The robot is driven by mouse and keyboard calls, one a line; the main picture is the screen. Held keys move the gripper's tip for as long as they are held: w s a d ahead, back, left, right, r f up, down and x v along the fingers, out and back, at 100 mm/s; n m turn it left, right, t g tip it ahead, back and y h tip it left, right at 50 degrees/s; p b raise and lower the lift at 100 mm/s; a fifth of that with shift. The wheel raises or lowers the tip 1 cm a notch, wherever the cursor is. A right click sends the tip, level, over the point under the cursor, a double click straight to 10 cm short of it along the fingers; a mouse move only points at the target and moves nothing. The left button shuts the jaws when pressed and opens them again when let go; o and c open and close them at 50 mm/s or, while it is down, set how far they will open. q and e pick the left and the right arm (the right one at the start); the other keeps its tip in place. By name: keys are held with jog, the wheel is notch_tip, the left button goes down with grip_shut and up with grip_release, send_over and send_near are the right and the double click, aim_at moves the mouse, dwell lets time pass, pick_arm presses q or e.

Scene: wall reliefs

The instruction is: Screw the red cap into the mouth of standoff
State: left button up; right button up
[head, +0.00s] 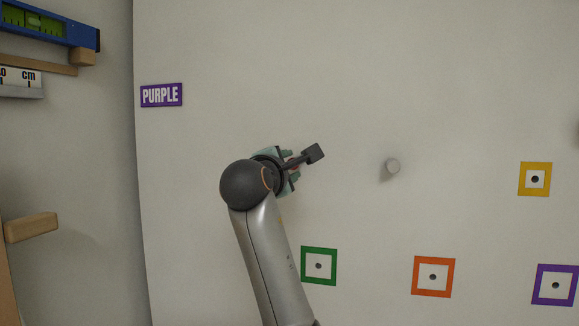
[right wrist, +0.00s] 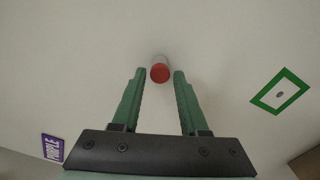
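The red cap (right wrist: 160,73) shows its round red face in the right wrist view. It sits at the near end of a short pale cylinder, the standoff (right wrist: 160,59), which stands out from the wall. I cannot tell how far the cap is seated. My right gripper (right wrist: 159,72) is open, with its green fingers on either side of the cap and visible gaps to both. In the head view the right gripper (head: 290,168) is at the wall, and it largely hides the cap and standoff. My left gripper is not in view.
A pale peg (head: 392,166) juts from the wall to the right. A PURPLE label (head: 161,95) is at left. The wall between is clear.

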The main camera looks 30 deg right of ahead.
grip_shut()
jog(key=m, duration=0.5)
jog(key=shift+m, duration=0.3)
jog(key=m, duration=0.4)
jog(key=shift+m, duration=0.4)
jog(key=m, duration=0.5)
jog(key=shift+w+d, duration=0.1)
